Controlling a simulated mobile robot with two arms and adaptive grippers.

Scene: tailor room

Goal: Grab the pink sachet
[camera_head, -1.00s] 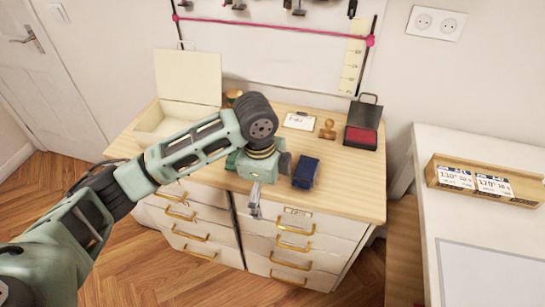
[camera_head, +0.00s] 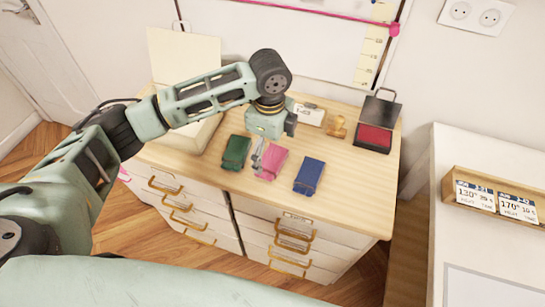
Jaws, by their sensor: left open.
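The pink sachet (camera_head: 273,164) lies on the wooden top of the drawer cabinet, between a green sachet (camera_head: 236,153) on its left and a blue sachet (camera_head: 309,176) on its right. My left gripper (camera_head: 258,163) is open and points down at the left edge of the pink sachet, by the gap to the green one. Its body hides part of the scene behind it. I cannot tell whether the fingers touch the sachet. My right gripper is not in view.
A white table (camera_head: 480,150) with a wooden label holder (camera_head: 500,199) is at the right. The cabinet top's front right is clear.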

